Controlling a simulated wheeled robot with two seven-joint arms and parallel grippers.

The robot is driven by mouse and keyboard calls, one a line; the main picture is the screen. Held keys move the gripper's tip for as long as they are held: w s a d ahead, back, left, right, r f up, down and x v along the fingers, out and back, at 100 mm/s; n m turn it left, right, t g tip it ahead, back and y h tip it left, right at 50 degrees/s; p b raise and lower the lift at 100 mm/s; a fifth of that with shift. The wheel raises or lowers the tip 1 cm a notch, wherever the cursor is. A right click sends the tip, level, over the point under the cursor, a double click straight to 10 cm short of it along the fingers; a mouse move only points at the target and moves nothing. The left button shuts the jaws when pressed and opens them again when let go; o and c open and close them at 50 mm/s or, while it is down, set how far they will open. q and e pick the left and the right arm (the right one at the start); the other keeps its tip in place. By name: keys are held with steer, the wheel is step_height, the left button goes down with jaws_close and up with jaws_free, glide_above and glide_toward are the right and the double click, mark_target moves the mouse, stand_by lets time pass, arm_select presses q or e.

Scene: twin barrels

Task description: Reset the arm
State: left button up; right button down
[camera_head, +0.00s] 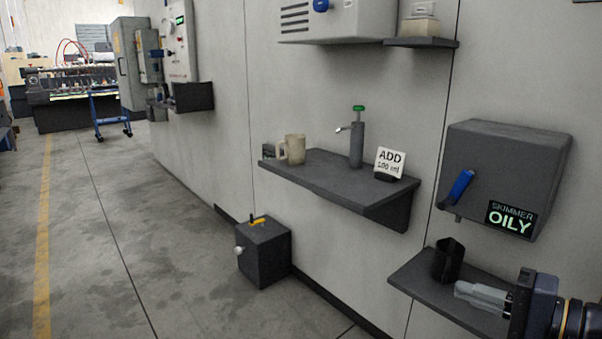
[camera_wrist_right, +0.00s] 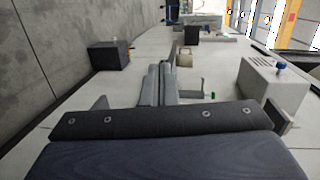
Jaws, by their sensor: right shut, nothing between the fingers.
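My right gripper (camera_head: 484,295) comes in at the bottom right of the head view. Its light grey fingers are shut and empty. They point left, close to a dark open cup (camera_head: 448,260) on the lower shelf (camera_head: 424,287); I cannot tell whether they touch it. In the right wrist view the gripper (camera_wrist_right: 158,68) also shows its fingers together, with nothing between them. My left gripper is not in view.
A grey box (camera_head: 510,165) labelled SKIMMER OILY with a blue handle hangs above the lower shelf. Another shelf (camera_head: 330,180) holds a beige mug (camera_head: 294,149), a pump dispenser (camera_head: 357,142) and an ADD sign (camera_head: 390,162). A dark box (camera_head: 264,254) stands on the floor. The left floor is open.

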steer(key=s+a+f+n+g+h, duration=0.3)
steer(key=s+f+h, duration=0.1)
steer(key=s+f, duration=0.4)
steer(key=s+a+f+n+g+h, duration=0.3)
steer(key=s+a+f+n+h, duration=0.1)
steer(key=s+f, duration=0.45)
step_height(320, 180, up, 33)
steer(key=p, duration=3.3)
steer(key=shift+s+d, duration=0.15)
steer(key=shift+d, duration=0.25)
steer(key=shift+d, duration=0.1)
